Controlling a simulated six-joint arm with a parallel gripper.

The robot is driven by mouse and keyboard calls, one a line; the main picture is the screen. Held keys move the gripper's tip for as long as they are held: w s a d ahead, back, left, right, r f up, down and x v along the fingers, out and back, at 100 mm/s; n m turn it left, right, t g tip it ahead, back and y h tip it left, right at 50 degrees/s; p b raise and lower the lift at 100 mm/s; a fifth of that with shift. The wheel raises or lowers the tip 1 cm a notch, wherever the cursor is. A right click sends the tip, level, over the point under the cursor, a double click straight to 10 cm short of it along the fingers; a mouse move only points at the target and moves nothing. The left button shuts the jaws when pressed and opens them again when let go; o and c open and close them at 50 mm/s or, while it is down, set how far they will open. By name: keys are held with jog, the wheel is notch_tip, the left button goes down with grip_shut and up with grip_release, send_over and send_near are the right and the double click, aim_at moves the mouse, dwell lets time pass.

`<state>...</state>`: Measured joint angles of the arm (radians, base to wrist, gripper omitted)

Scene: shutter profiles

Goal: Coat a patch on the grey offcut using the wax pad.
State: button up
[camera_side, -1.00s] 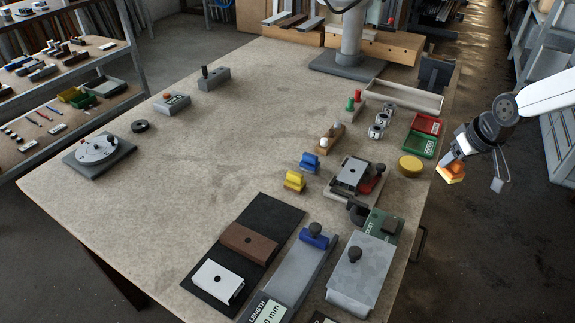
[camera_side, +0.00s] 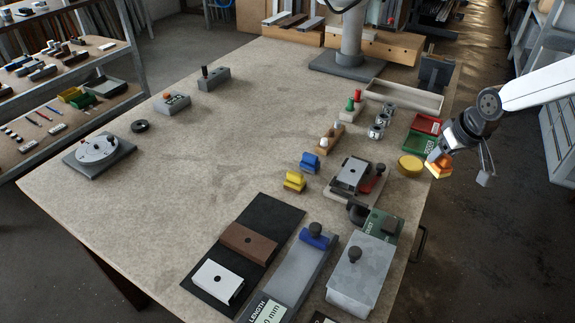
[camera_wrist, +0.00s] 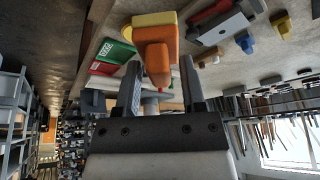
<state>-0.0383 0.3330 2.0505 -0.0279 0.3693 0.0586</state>
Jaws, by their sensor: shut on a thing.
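The wax pad, an orange block with a handle (camera_side: 439,167), is held by my gripper (camera_side: 452,153) at the table's right edge in the side view. In the wrist view the orange handle (camera_wrist: 157,66) sits between the two fingers of my gripper (camera_wrist: 160,78). The grey offcut, a channel piece with a dark hole (camera_side: 352,173), lies in a fixture with a red and black clamp, left of the pad and apart from it. It shows as a pale plate in the wrist view (camera_wrist: 226,29).
Yellow (camera_side: 295,181) and blue (camera_side: 310,162) blocks stand left of the fixture. A grey block with a black knob (camera_side: 357,275) is in front. The table's middle-left is clear.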

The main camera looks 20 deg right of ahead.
jog(key=w+a+f, duration=0.2)
jog(key=w+a, duration=0.9)
jog(key=a, duration=0.4)
jog(key=shift+w+a, duration=0.15)
jog(key=shift+w, duration=0.2)
jog(key=shift+f, duration=0.1)
